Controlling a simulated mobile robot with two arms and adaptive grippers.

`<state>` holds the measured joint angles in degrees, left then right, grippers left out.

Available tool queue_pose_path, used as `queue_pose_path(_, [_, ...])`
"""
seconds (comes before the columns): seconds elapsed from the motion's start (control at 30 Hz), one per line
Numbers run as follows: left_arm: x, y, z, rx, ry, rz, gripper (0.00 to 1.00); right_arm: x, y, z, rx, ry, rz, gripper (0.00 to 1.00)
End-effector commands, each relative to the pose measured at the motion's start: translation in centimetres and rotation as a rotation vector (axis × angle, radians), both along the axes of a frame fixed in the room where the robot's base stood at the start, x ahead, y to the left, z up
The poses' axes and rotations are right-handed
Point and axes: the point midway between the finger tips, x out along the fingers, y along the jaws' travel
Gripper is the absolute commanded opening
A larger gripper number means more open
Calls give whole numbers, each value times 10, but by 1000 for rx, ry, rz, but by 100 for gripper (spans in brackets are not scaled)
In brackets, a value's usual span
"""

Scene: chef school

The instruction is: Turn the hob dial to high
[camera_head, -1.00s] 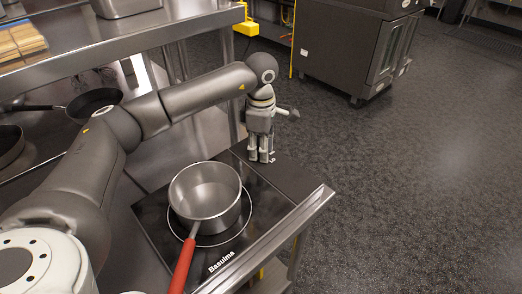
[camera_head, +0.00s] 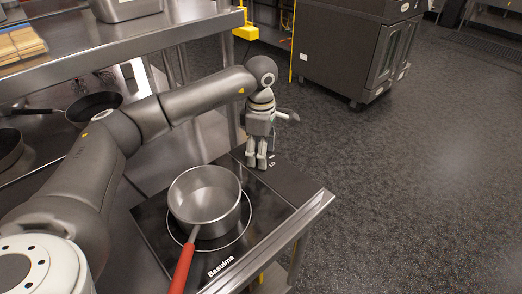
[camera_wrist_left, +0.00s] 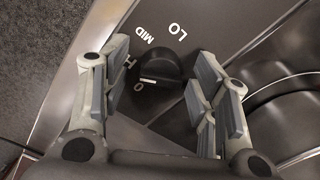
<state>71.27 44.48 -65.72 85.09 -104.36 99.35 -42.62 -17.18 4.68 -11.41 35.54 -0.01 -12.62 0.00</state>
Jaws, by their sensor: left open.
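The hob dial (camera_wrist_left: 158,68) is a black round knob with a white mark, on the dark panel of the hob (camera_head: 160,227). In the left wrist view, LO, MID, HI and 0 are printed around it, and the white mark lies by the 0. My left gripper (camera_wrist_left: 162,72) is open, with one finger on each side of the dial; I cannot tell if either touches it. In the head view the left gripper (camera_head: 256,162) points down at the hob's far corner and hides the dial. My right gripper is not in view.
A steel saucepan (camera_head: 204,196) with a red handle (camera_head: 183,268) stands on the hob close to my left gripper. A black frying pan (camera_head: 94,106) lies further left. A steel shelf (camera_head: 130,38) is above the counter. Open floor lies to the right.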

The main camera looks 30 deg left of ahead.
Motion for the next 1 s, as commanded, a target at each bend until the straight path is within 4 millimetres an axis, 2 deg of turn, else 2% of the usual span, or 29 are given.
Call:
queue_pose_path(0.17, [0,0,5,0,0,0,55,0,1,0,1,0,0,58])
queue_pose_path(0.27, [1,0,19,-1,-3,0,55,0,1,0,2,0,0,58])
queue_pose_path(0.5, [1,0,69,0,-4,-1,55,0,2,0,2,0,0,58])
queue_pose_path(0.7, [1,0,104,0,-3,0,55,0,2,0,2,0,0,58])
queue_pose_path(0.83, [1,0,116,-1,-1,0,55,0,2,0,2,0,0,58])
queue_pose_path(1.0, [0,0,120,0,1,-1,55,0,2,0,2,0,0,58])
